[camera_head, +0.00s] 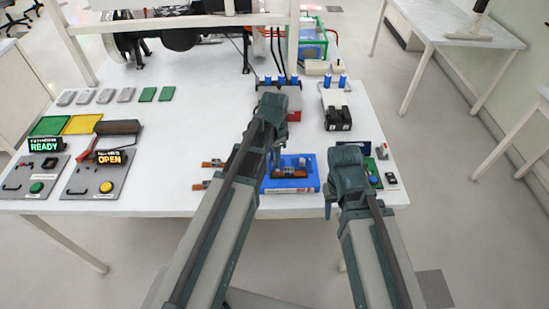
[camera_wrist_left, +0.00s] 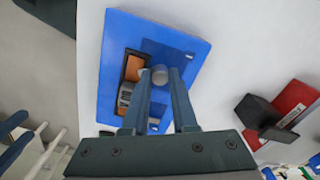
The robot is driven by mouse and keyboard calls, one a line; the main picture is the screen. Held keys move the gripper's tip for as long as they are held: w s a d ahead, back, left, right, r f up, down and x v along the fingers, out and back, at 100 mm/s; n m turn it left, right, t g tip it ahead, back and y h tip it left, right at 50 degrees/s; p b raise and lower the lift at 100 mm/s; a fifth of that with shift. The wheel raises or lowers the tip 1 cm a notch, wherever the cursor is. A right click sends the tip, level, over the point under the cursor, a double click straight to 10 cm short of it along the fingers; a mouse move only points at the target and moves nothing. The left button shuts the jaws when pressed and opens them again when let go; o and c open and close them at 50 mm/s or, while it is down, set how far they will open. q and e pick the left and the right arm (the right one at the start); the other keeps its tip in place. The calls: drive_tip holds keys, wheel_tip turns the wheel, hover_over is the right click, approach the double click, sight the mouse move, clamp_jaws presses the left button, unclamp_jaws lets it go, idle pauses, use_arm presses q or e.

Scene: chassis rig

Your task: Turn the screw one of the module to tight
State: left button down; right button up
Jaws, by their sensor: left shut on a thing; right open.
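The module is a blue block (camera_head: 293,186) near the table's front edge, with a brown and grey part on top. In the left wrist view the blue block (camera_wrist_left: 112,75) carries an orange and black part (camera_wrist_left: 132,68). A round grey screw head (camera_wrist_left: 159,76) stands beside that part. My left gripper (camera_wrist_left: 161,72) reaches down over the block, and its two fingertips are shut on the screw head, one on each side. Its fingertips are partly hidden by my arm in the head view. My right gripper (camera_head: 329,207) is open and empty, just right of the block.
A red holder (camera_head: 294,116) and a black part (camera_head: 338,118) stand behind the block. Panels reading READY (camera_head: 44,144) and OPEN (camera_head: 109,158) are at left. A green board with a blue button (camera_head: 374,180) lies right of my right gripper.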

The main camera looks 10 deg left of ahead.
use_arm(q)
drive_tip(key=shift+m, duration=2.2)
drive_tip(key=c, duration=0.7)
unclamp_jaws()
drive_tip(key=shift+r, duration=0.2)
wheel_tip(320, 180, up, 14)
drive_tip(key=p, duration=1.3)
drive_tip(key=shift+f+p, duration=0.25)
drive_tip(key=shift+p, duration=0.15)
